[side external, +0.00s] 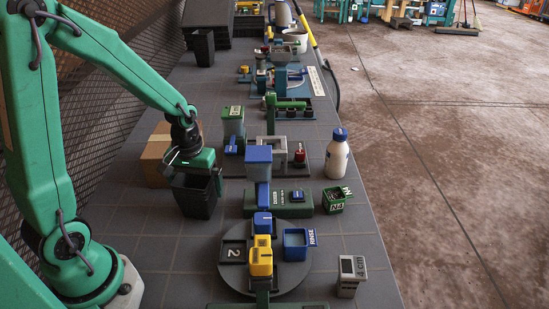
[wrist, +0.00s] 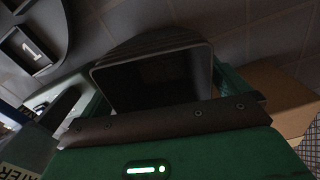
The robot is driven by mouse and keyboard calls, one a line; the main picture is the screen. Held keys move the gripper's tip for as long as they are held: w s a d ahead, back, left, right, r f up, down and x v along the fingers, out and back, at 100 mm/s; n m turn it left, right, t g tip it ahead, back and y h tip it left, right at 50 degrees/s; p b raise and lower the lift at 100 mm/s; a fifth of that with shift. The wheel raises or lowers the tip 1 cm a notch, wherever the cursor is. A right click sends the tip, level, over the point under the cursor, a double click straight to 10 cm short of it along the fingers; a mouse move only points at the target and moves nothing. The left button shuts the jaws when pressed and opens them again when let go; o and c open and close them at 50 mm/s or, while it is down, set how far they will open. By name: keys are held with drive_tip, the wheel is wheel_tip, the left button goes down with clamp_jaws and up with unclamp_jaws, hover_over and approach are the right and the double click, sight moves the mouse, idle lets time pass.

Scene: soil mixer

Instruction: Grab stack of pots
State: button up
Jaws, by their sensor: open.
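The stack of pots (side external: 195,200) is black and square, and stands upright on the table in front of my arm in the side external view. How many pots are nested in it cannot be told. In the wrist view its open dark top (wrist: 152,82) faces the camera, with a thin pale rim. My gripper (side external: 196,177) is right at the top of the stack and pointing down. Its jaws are open, with a green finger showing at the stack's right side. In the wrist view, green finger parts show on both sides of the stack. Contact cannot be told.
A cardboard box (side external: 154,158) stands just behind the stack. The green mixer station (side external: 290,204) and a round turntable (side external: 290,276) with yellow and blue parts lie to the right. A white bottle (side external: 337,158) stands near the right edge. Another black pot (side external: 203,48) stands far back.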

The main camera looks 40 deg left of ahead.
drive_tip(key=shift+c, duration=0.2)
drive_tip(key=c, duration=0.9)
drive_tip(key=shift+r, duration=0.1)
drive_tip(key=shift+r, duration=1.05)
wheel_tip(320, 180, up, 2)
drive_tip(key=shift+r, duration=0.1)
drive_tip(key=s+d+r, duration=0.3)
drive_tip(key=d+r, duration=0.4)
drive_tip(key=d, duration=0.4)
drive_tip(key=shift+s, duration=0.4)
